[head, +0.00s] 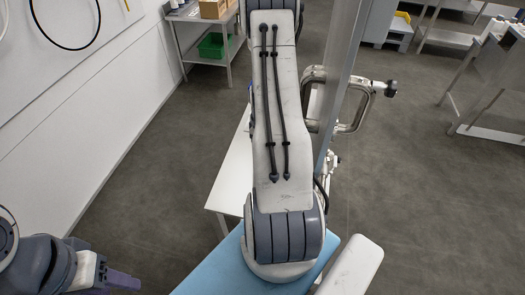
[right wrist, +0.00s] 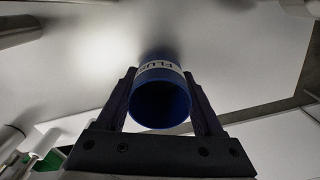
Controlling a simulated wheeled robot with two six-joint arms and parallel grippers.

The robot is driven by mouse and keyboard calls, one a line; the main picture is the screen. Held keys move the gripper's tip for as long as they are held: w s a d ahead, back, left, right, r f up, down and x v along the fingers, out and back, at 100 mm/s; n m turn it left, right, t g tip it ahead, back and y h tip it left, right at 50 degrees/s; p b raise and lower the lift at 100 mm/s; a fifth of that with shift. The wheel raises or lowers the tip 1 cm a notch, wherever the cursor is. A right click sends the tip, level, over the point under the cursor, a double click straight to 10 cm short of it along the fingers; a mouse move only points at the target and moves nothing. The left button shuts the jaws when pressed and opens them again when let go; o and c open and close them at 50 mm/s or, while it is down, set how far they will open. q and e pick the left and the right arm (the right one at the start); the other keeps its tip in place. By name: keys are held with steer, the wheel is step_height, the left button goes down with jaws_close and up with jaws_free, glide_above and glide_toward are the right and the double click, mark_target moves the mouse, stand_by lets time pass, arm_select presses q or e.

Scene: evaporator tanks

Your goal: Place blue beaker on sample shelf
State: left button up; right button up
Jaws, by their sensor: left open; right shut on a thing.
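The blue beaker (right wrist: 143,97) shows in the right wrist view with its open mouth toward the camera and a white label with dark lettering near its far side. My right gripper (right wrist: 160,76) is shut on it, one dark finger on each side. A pale flat surface (right wrist: 225,40) fills the background beyond the beaker; I cannot tell whether they touch. In the head view my right arm hides the right gripper and the beaker. My left gripper (head: 122,281) is at the lower left edge, open and away from the beaker. I cannot tell which surface is the sample shelf.
A white table (head: 232,180) stands partly behind my right arm, beside a metal post (head: 342,75) with pipe fittings. A side table (head: 205,48) with a green crate (head: 212,46) stands at the back. The white wall (head: 60,110) is on the left. Grey floor is open on both sides.

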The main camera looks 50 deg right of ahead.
steer(key=shift+f, duration=0.95)
steer(key=shift+f, duration=0.2)
steer(key=o, duration=1.4)
